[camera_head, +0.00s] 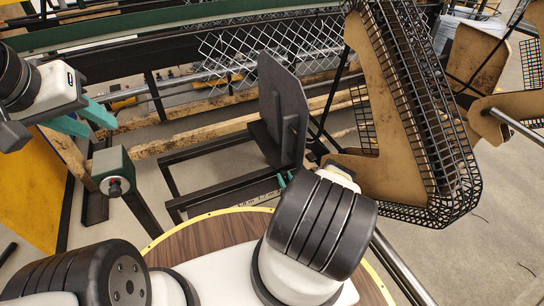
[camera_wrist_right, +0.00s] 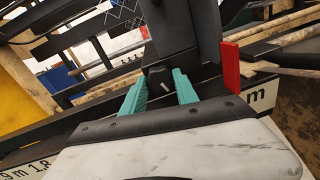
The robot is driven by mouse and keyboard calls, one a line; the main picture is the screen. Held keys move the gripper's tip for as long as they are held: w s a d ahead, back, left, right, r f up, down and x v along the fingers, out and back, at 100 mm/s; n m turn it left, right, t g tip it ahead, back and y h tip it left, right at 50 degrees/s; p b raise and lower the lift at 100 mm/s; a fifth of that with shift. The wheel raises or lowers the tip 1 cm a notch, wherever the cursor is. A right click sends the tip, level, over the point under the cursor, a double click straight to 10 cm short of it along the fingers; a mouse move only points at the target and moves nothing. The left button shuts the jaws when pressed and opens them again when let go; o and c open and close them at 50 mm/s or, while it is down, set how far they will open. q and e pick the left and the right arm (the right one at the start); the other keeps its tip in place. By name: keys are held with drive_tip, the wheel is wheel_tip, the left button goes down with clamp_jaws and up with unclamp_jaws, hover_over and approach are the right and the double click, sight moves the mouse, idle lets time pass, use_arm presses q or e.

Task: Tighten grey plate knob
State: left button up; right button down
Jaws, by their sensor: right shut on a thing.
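The grey plate (camera_head: 282,105) stands upright on a dark frame in the middle of the head view. In the right wrist view its dark lower part (camera_wrist_right: 205,25) rises behind my fingers. The black knob (camera_wrist_right: 157,84) sits low by the plate, between the two teal fingers of my right gripper (camera_wrist_right: 160,77), which is shut on it. In the head view my right gripper (camera_head: 286,180) is mostly hidden behind my own wrist. My left gripper (camera_head: 88,120) is at the left with its teal fingers apart and empty, away from the plate.
A ruler rail (camera_head: 235,192) runs below the plate, with a red block (camera_wrist_right: 231,67) just right of my fingers. A green block with a round knob (camera_head: 114,172) stands left. A tan guard with black mesh (camera_head: 385,120) rises close on the right. Chain-link mesh (camera_head: 270,50) hangs behind.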

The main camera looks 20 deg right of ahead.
drive_tip(key=m, duration=0.2)
drive_tip(key=shift+m, duration=0.3)
drive_tip(key=c, duration=0.9)
unclamp_jaws()
drive_tip(key=shift+c, duration=0.2)
drive_tip(key=shift+d+r, duration=0.1)
drive_tip(key=shift+r, duration=0.5)
drive_tip(key=s+a+r, duration=0.2)
drive_tip(key=s+a, duration=0.2)
drive_tip(key=s, duration=0.3)
drive_tip(key=s+a+r, duration=0.1)
drive_tip(key=s+a, duration=0.3)
drive_tip(key=s, duration=0.3)
drive_tip(key=shift+r, duration=0.4)
